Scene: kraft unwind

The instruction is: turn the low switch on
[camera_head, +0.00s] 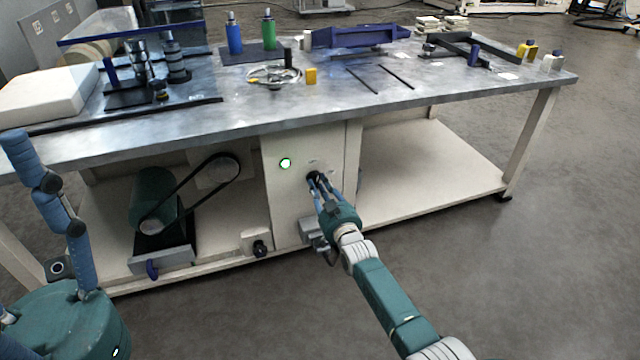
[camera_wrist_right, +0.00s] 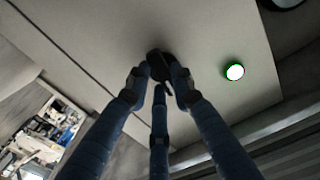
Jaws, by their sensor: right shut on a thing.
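A dark rotary switch (camera_head: 312,176) sits on the pale panel (camera_head: 292,205) under the table. Its black knob also shows in the right wrist view (camera_wrist_right: 156,60). My right gripper (camera_head: 318,183) is at the panel with its blue fingers closed around the knob. The fingers hide most of the knob, so its exact angle is unclear. A round green light (camera_head: 285,163) on the panel, left of the switch, is lit. It also glows in the right wrist view (camera_wrist_right: 235,72). My left gripper (camera_head: 48,195) is partly in view at the left edge, away from the panel; its opening is unclear.
The metal tabletop (camera_head: 240,112) overhangs the panel. A belt (camera_head: 205,190) and green motor (camera_head: 154,196) are left of it. A small box with a black knob (camera_head: 260,248) stands low on the shelf. A grey box (camera_head: 311,232) is close below my right gripper.

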